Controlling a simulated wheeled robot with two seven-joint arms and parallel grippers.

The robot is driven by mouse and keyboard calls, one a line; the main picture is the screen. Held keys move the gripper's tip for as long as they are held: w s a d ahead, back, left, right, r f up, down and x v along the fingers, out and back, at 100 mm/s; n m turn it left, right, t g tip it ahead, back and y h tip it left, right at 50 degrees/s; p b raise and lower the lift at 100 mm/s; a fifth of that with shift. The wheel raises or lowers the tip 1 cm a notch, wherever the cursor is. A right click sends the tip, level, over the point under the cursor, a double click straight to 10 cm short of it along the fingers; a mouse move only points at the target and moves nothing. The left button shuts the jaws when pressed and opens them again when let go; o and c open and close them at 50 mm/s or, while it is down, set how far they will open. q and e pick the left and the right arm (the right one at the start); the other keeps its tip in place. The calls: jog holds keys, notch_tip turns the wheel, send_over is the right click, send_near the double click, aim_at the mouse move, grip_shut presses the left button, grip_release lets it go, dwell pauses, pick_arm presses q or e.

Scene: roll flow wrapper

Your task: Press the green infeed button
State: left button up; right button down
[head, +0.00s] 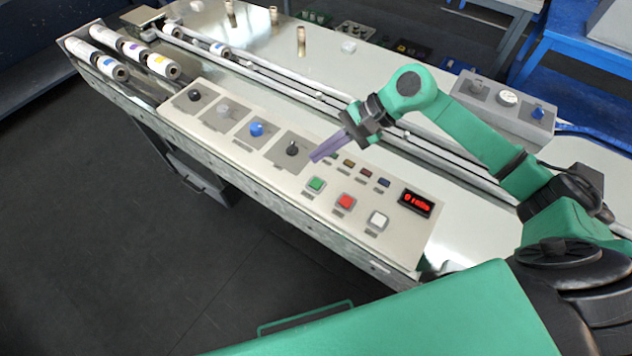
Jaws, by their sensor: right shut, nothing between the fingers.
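My right gripper (315,158) reaches in from the right on a green arm. Its fingers are shut and empty, pointing down and left. The fingertips show just above the green button in the picture, near the black knob, and look apart from the button. The exact height of the tips over the panel cannot be told. My left gripper is not in view.
A black knob (292,149), a blue knob (256,128) and other knobs line the panel to the left. Small coloured buttons and a red digital display (415,202) lie to the right. Labelled rolls (163,65) sit at the far left. A grey control box (505,104) stands behind.

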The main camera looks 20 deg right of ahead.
send_over(321, 181)
notch_tip(321, 181, down, 4)
jog(key=shift+f+b, duration=0.1)
jog(key=shift+b, duration=0.2)
notch_tip(321, 181, down, 3)
jog(key=b, duration=0.3)
jog(key=shift+f, duration=0.1)
jog(key=shift+b, duration=0.3)
dwell(1.1)
jog(key=shift+f+b, duration=0.4)
jog(key=shift+b, duration=0.35)
